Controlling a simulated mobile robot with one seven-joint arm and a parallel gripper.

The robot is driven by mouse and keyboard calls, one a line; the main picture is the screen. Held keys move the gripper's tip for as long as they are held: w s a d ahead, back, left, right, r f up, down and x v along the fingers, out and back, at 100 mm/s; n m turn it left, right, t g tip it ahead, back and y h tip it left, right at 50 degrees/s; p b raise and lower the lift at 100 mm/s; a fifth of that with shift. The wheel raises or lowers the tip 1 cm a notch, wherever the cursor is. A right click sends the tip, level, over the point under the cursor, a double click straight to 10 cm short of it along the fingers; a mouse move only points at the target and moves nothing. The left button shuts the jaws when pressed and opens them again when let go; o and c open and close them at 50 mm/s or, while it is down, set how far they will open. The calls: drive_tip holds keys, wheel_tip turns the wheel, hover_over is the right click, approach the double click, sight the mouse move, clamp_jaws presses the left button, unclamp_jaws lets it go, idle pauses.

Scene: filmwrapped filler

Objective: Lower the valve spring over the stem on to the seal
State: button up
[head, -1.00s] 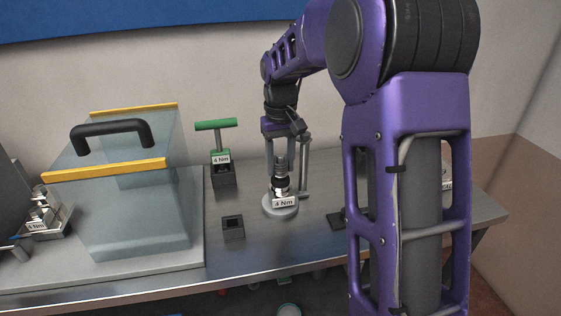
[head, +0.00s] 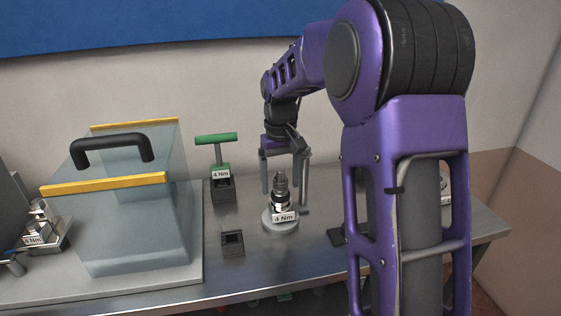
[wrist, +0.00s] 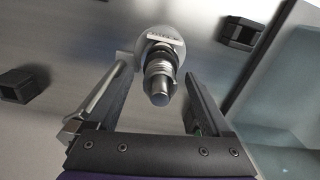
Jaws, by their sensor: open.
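The valve stem assembly stands upright on a round grey base (head: 270,222) with a "4 Nm" tag. A ringed metal piece that looks like the valve spring (head: 281,186) sits around the stem; it also shows in the wrist view (wrist: 158,66). My gripper (head: 284,188) is open above the base, its fingers on either side of the spring. In the wrist view my gripper (wrist: 160,72) shows gaps between both fingers and the spring. The seal is hidden, so I cannot tell whether the spring touches it.
A green T-handled tool (head: 216,139) stands in a dark holder behind left. An empty dark square block (head: 233,243) lies in front left. A clear box with a black handle (head: 112,148) fills the left side. A slim grey rod (head: 306,172) stands close by my right finger.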

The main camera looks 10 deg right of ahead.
wheel_tip(320, 180, up, 17)
drive_tip(key=p, duration=0.3)
drive_tip(key=shift+r, duration=0.1)
